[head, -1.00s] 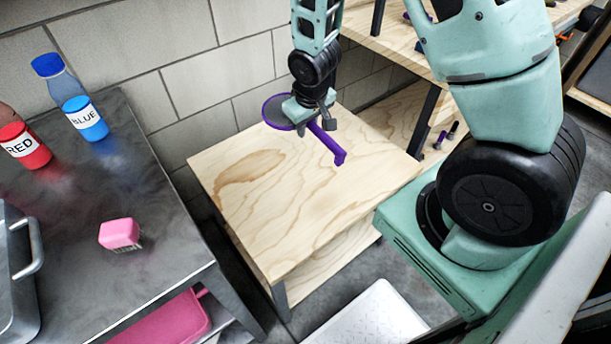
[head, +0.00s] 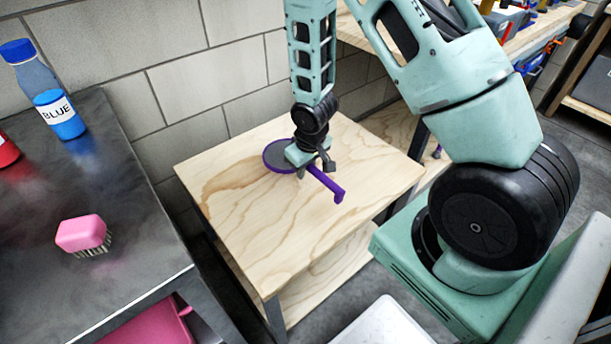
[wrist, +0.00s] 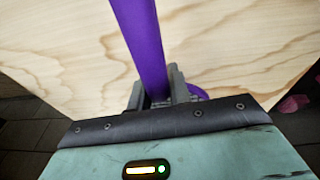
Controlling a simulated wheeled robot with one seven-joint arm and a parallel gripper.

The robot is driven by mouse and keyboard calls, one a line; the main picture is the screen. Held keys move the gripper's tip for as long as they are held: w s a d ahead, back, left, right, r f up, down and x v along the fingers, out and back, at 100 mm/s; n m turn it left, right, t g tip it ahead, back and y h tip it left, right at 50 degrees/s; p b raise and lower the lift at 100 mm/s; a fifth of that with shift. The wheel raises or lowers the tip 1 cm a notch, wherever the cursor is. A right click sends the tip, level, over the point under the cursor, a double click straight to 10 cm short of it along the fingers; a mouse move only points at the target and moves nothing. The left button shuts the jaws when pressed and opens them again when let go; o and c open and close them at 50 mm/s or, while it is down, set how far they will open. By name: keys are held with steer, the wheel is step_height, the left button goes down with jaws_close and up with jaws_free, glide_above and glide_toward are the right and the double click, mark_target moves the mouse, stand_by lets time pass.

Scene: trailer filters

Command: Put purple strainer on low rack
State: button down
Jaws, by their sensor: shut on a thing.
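The purple strainer (head: 328,184) has a round grey mesh bowl with a purple rim and a long handle hooked at its end. My gripper (head: 308,168) is shut on the handle near the bowl. The strainer is over the wooden top of the low rack (head: 250,240); whether it touches the top I cannot tell. In the wrist view the purple handle (wrist: 140,45) runs up between the fingers of my gripper (wrist: 160,88), above the pale wood (wrist: 230,50). Part of the bowl is hidden behind my gripper.
A dark metal table (head: 110,180) at the left holds a pink brush (head: 84,232), a blue bottle (head: 55,105) and part of a red one. A block wall (head: 190,80) stands behind the rack. A wooden workbench (head: 500,38) is at the back right. Much of the rack top is bare.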

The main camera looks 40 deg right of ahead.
mark_target(304, 184)
steer(key=shift+f, duration=1.25)
steer(key=shift+f+b, duration=0.6)
steer(key=shift+f, duration=0.05)
steer(key=c, duration=1.3)
jaws_free()
steer(key=shift+r, duration=0.1)
